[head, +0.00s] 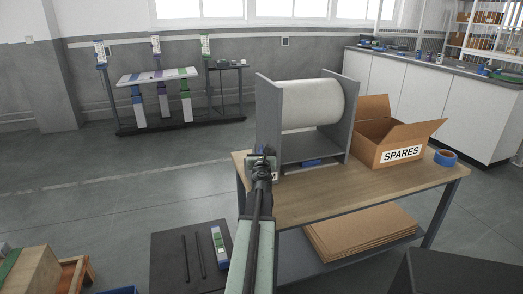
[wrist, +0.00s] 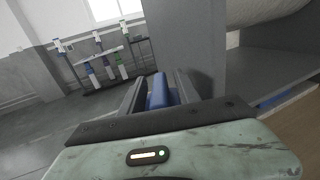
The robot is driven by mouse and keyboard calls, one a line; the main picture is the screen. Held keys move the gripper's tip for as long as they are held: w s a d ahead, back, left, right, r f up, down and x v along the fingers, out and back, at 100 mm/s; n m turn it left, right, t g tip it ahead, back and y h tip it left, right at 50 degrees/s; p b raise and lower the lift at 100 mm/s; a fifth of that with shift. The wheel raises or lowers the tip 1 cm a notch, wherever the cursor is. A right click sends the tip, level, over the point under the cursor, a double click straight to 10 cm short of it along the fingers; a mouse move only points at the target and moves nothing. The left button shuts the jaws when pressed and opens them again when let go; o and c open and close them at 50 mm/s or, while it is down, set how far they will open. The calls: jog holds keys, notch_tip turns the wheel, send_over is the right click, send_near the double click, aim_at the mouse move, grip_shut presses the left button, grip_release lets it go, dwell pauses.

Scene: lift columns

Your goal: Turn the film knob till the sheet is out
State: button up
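The film roll (head: 312,104) is a wide pale cylinder between two grey side panels on the table. In the wrist view the roll (wrist: 262,10) shows at the upper right. My gripper (head: 264,158) is at the outer face of the left panel. In the wrist view a blue piece, apparently the film knob (wrist: 160,92), sits between the fingers of my gripper (wrist: 160,88), which look shut on it. The knob is mostly hidden by my gripper in the head view. I cannot make out a sheet hanging from the roll.
An open cardboard box marked SPARES (head: 388,140) stands right of the roll stand, with blue tape (head: 445,157) beside it. A small blue item (head: 312,163) lies under the roll. The wooden table's front (head: 330,195) is clear; cardboard sheets (head: 360,231) lie on its lower shelf.

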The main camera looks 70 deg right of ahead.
jog(key=shift+w+d, duration=0.1)
jog(key=shift+d, duration=0.2)
jog(key=shift+r, duration=0.1)
grip_shut()
